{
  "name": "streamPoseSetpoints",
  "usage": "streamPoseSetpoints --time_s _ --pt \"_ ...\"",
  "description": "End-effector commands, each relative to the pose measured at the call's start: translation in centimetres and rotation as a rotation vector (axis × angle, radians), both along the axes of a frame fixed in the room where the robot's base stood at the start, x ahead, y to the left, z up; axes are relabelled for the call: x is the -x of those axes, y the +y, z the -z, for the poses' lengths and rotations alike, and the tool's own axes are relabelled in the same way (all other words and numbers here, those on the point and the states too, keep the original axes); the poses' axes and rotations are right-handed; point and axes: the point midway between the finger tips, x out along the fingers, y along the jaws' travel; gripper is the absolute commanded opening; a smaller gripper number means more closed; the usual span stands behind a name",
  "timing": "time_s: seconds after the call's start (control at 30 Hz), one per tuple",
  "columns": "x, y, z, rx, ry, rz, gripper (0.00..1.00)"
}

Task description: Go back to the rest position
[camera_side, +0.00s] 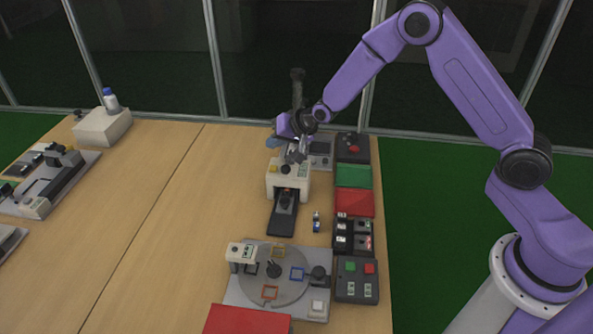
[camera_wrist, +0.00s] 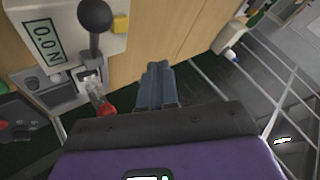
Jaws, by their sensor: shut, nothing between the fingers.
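My purple arm reaches in from the right, and my gripper (camera_side: 296,155) is above the back of the table, close to a white device (camera_side: 288,178) with a dark sliding tray. In the wrist view my gripper (camera_wrist: 158,70) shows its two blue-grey fingers together, with nothing between them. In that view a white device with a 0.0 N display (camera_wrist: 43,42) and a black ball-topped lever (camera_wrist: 95,18) is left of the fingers, apart from them. The side view is too small to tell the exact gap between gripper and devices.
A round turntable station (camera_side: 250,290), a red panel (camera_side: 248,320) and dark button boxes (camera_side: 357,278) stand at the front. A white box (camera_side: 102,126) with a bottle (camera_side: 110,100) is at the back left. The table's middle left (camera_side: 150,230) is clear. Framed glass panels stand behind.

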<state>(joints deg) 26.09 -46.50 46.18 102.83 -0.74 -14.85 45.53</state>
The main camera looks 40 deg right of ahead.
Motion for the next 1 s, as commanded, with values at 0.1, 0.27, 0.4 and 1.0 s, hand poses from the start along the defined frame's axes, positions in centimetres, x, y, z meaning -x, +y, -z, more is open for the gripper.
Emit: streamPoseSetpoints --time_s 0.1,0.27,0.4,1.0 --pt "0.2 0.2 -0.2 0.004 0.002 -0.008 0.0" --pt "3.3 1.9 -2.0 0.063 0.037 -0.11 0.0" --pt "9.4 3.9 -4.7 0.171 0.097 -0.292 0.0" --pt "39.6 -2.6 -11.9 0.66 0.305 -1.196 0.0"
